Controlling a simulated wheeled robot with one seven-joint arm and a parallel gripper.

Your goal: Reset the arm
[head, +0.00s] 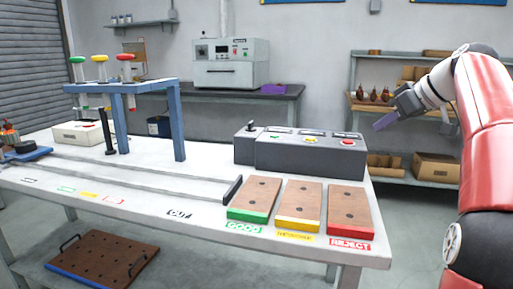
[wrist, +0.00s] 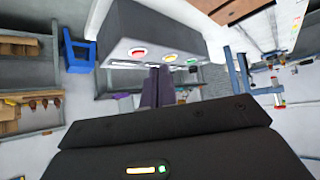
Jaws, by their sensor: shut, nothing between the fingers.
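My arm (head: 488,130) reaches in from the right side of the head view, red and white with a dark wrist. My gripper (head: 380,123) points left and down, above and to the right of the dark grey button box (head: 305,155) on the table, apart from it. In the wrist view the purple fingers of my gripper (wrist: 157,85) are together with nothing between them. The box's red, yellow and green buttons (wrist: 167,57) show just beyond the fingertips.
The white table (head: 150,190) bears three wooden boards marked green (head: 254,197), yellow (head: 299,204) and red (head: 350,208). A blue frame (head: 180,130) with coloured knobs stands at the left. A shelf (head: 405,105) with wooden parts stands behind my gripper.

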